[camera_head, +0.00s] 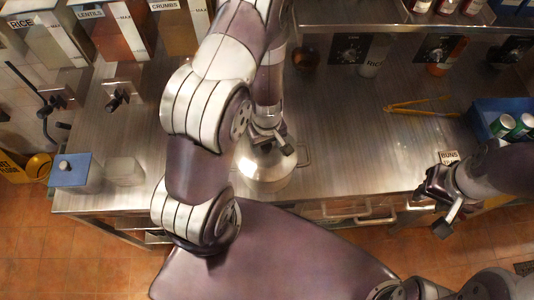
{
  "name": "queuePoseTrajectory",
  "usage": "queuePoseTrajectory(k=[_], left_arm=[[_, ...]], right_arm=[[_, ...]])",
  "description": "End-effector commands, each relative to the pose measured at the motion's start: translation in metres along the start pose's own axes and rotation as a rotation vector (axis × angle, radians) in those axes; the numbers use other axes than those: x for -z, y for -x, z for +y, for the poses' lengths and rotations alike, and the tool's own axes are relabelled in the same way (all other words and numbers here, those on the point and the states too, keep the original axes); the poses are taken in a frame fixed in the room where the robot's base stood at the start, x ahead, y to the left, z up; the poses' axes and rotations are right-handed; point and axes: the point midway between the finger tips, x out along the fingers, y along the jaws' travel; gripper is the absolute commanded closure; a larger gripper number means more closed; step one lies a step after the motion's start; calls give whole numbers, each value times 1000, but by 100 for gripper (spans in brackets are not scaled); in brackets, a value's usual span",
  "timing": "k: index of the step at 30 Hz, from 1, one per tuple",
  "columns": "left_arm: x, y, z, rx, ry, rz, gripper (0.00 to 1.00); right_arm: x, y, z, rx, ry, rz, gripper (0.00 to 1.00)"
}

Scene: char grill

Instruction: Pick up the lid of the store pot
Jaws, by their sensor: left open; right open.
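The store pot looks like a shiny round metal pot with a loop handle, standing near the counter's front edge. Its domed metal lid (262,171) faces up. My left gripper (275,146) reaches down over the lid from above; it is open. It hides the lid's middle, so I cannot see the knob or tell whether the fingers touch it. My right gripper (440,207) is open and empty, off to the right by the counter's front edge.
Yellow tongs (420,111) lie on the metal counter (350,155) at the right. A blue crate (487,112) with cans stands at the far right. A blue-lidded container (75,172) and a pale container (125,171) stand at the left front. The counter right of the pot is clear.

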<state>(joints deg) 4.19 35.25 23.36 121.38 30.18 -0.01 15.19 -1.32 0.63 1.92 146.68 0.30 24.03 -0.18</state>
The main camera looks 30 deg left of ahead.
Motion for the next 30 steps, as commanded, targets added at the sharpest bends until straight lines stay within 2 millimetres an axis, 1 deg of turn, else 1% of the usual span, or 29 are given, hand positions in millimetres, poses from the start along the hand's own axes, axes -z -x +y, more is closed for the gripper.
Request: queuePoseTrajectory(k=[3,4,5,6,8,9,10,17,20,30], left_arm=[[0,2,0,0,0,0,36],[0,2,0,0,0,0,42],[0,2,0,0,0,0,52],[0,2,0,0,0,0,65],[0,2,0,0,0,0,85],[0,2,0,0,0,0,98],[0,2,0,0,0,0,100],[0,2,0,0,0,0,100],[0,6,0,0,-1,0,100],[2,39,-2,0,-4,0,100]], right_arm=[[0,2,0,0,0,1,57],[0,2,0,0,0,1,57],[0,2,0,0,0,1,57],[0,2,0,0,0,1,57],[0,2,0,0,0,1,57],[0,2,0,0,0,1,57],[0,2,0,0,0,1,57],[0,2,0,0,0,1,57],[1,6,0,0,0,0,57],[5,40,0,0,0,1,57]])
